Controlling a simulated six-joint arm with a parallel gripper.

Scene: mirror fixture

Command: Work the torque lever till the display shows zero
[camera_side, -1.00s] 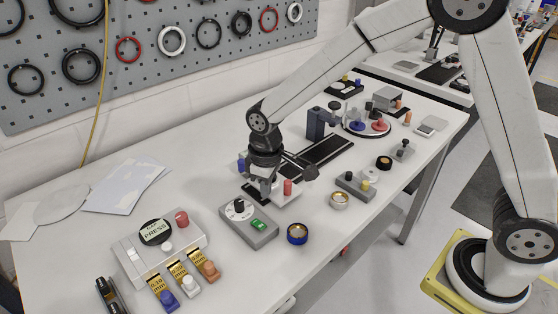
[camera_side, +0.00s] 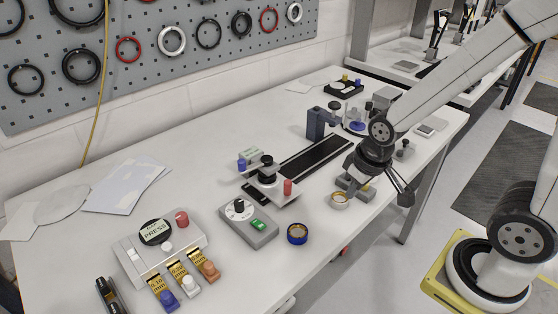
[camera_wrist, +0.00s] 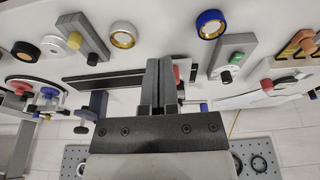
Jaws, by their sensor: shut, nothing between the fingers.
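I cannot tell for certain which part is the torque lever, and no digits can be read on a display. A grey box (camera_side: 248,222) with a black knob on a white dial and a green panel (camera_side: 259,225) stands near the table's middle; it also shows in the wrist view (camera_wrist: 233,56). Behind it is a fixture (camera_side: 268,182) with a black knob, a red knob and a blue knob. My gripper (camera_side: 362,184) is right of both, close to a small grey block (camera_side: 345,183), which it partly hides. In the wrist view my gripper (camera_wrist: 158,62) is shut and empty.
A push-button unit (camera_side: 160,240) with tagged coloured knobs stands at front left. A blue ring (camera_side: 297,234) and a gold-lined ring (camera_side: 339,200) lie near the front edge. A dark rail (camera_side: 315,155) and blue post (camera_side: 317,124) stand behind.

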